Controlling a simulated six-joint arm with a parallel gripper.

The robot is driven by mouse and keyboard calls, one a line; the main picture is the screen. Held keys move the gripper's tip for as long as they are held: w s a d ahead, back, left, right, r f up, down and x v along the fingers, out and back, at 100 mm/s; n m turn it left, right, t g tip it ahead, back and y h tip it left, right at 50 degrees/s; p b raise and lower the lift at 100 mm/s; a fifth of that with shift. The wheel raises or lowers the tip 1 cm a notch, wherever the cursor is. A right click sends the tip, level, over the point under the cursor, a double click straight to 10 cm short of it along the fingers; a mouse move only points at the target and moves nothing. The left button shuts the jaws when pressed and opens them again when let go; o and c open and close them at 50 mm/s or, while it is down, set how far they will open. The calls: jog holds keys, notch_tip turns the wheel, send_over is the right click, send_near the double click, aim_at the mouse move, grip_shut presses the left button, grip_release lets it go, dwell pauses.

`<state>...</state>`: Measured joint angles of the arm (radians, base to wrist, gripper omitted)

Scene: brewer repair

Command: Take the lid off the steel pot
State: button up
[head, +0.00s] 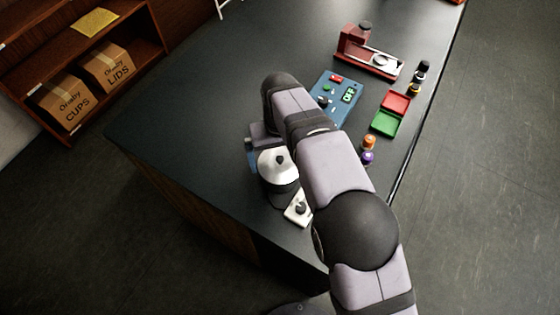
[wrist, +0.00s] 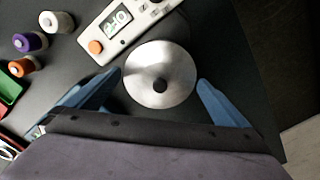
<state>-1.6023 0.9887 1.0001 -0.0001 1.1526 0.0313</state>
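The steel pot (head: 280,188) stands near the table's front edge in the head view. Nothing is held. In the head view one blue finger shows left of the pot, and my arm hides the rest. The height gap between fingertips and lid is unclear.
A white device (wrist: 125,26) with a display and orange button is beside the pot. Spools in orange (head: 369,142) and purple (head: 367,158) stand nearby. A blue panel (head: 340,91), red tray (head: 395,102), green tray (head: 386,123) and red machine (head: 351,45) lie farther back. The table's left side is clear.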

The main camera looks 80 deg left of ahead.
aim_at(280, 158)
jog(key=c, duration=0.7)
notch_tip(280, 158, up, 10)
jog(key=b, duration=0.3)
